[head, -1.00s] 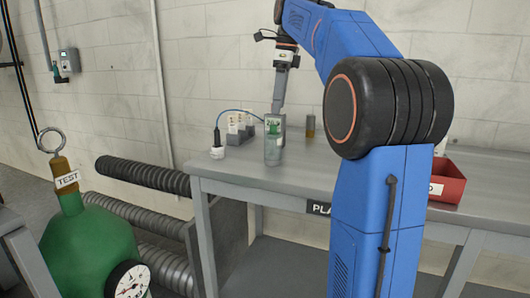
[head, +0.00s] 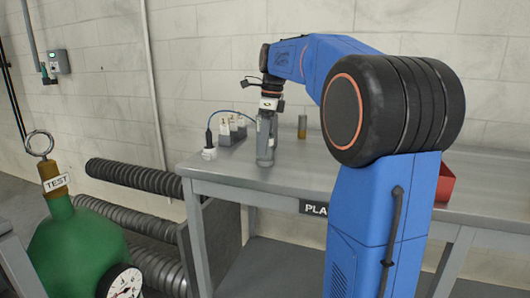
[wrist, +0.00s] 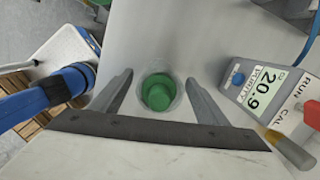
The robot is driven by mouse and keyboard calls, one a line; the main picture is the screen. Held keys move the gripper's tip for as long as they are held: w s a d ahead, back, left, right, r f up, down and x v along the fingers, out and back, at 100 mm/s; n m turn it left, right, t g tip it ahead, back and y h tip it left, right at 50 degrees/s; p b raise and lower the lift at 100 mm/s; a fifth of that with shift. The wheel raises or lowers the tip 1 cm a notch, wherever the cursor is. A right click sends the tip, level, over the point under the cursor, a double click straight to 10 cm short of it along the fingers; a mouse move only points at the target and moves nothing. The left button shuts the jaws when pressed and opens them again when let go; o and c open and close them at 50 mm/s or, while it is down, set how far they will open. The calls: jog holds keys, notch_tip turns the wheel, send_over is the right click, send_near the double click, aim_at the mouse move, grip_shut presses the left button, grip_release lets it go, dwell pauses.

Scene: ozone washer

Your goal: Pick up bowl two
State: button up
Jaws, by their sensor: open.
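A clear round vessel with a green core (wrist: 158,92), which I take to be bowl two, sits between the fingers of my gripper (wrist: 160,84) in the wrist view. A gap shows on both sides, so the fingers do not touch it there. In the head view my gripper (head: 266,132) points down over a greyish upright cylinder (head: 265,157) near the left end of the bench. The gripper hides much of it. No number is readable on the vessel.
The grey bench (head: 232,177) also carries a white-topped rack (head: 232,131) and a red bin (head: 446,184). A green tank (head: 75,247) stands left.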

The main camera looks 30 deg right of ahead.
jog(key=f, duration=0.4)
jog(key=shift+w+a, duration=0.15)
jog(key=shift+a, duration=0.1)
jog(key=c, duration=1.3)
jog(key=shift+r, duration=0.1)
